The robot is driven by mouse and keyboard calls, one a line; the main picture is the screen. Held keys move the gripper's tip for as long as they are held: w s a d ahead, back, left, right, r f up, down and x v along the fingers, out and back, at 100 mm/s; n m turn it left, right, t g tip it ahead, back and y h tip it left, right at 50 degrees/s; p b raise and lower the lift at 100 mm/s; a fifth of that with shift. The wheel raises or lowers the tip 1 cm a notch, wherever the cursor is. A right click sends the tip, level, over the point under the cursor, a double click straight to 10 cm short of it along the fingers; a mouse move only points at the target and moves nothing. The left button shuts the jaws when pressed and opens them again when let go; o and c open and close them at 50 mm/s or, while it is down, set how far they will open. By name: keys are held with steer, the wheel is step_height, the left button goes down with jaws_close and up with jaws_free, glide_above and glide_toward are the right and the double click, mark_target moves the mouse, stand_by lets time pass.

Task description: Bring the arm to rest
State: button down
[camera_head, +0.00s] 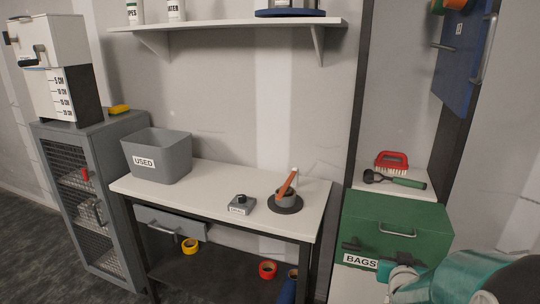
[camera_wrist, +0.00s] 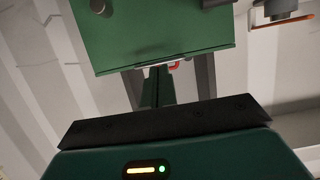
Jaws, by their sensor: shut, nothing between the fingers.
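My gripper (camera_wrist: 155,82) shows in the middle of the wrist view, its fingers narrow and together with nothing held. A green box front (camera_wrist: 150,35) fills the top of that view beyond the fingers; I cannot tell the gap between them. In the head view my teal arm (camera_head: 450,277) reaches in from the lower right corner, in front of the green BAGS drawer unit (camera_head: 385,215). The fingers are not clear there.
A red brush (camera_head: 392,160) lies on the shelf above the drawers. A blue cabinet door (camera_head: 463,60) hangs at upper right.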

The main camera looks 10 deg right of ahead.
steer(key=a+r+n+g+y, duration=0.1)
steer(key=a+r+y, duration=0.15)
steer(key=a, duration=0.55)
steer(key=s+a+r+n+g+y, duration=0.2)
steer(key=s+a+r+g, duration=0.1)
steer(key=s+a, duration=0.5)
steer(key=s+a+r+n+g+y, duration=0.2)
steer(key=s+a+g, duration=0.1)
steer(key=s+a, duration=0.6)
steer(key=shift+s+a+r+n, duration=0.2)
steer(key=shift+s+r+n, duration=0.1)
steer(key=shift+r, duration=0.1)
